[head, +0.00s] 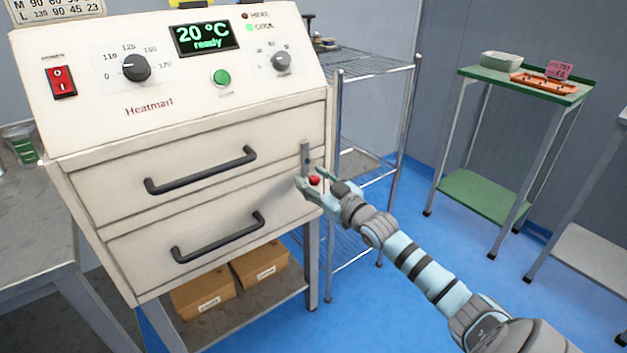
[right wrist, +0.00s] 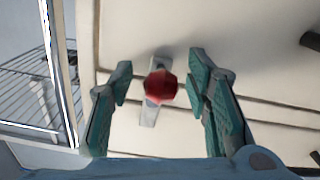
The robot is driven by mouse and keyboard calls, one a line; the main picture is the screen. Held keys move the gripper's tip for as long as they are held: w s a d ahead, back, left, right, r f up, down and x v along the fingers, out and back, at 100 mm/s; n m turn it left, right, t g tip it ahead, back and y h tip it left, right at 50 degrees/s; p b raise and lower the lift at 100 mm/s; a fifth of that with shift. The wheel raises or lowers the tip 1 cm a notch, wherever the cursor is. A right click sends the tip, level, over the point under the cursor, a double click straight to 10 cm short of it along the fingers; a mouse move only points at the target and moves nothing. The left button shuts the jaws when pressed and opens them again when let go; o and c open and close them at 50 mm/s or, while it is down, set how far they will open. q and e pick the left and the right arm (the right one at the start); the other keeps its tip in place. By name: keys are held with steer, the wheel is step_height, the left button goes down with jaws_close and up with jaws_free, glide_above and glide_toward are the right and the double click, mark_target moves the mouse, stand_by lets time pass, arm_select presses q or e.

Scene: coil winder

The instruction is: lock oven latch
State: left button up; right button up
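The oven (head: 180,120) is a white cabinet with a sloped control panel and two drawers with black bar handles. Its latch (head: 305,155) is a small grey metal strip with a red knob (head: 314,180) at the right edge of the front. In the right wrist view the red knob (right wrist: 160,86) stands between the fingers of my right gripper (right wrist: 160,95), with a gap on both sides. The right gripper (head: 316,178) is open around the knob in the head view and partly covers the latch. My left gripper is not in view.
A wire shelf rack (head: 375,75) stands close to the right of the oven. A green table (head: 525,85) with a tray is farther right. Cardboard boxes (head: 203,292) sit on the shelf under the oven. Blue floor is clear between rack and table.

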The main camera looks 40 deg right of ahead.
step_height(320, 180, up, 10)
steer(key=shift+r, duration=0.1)
stand_by(0.4)
stand_by(0.4)
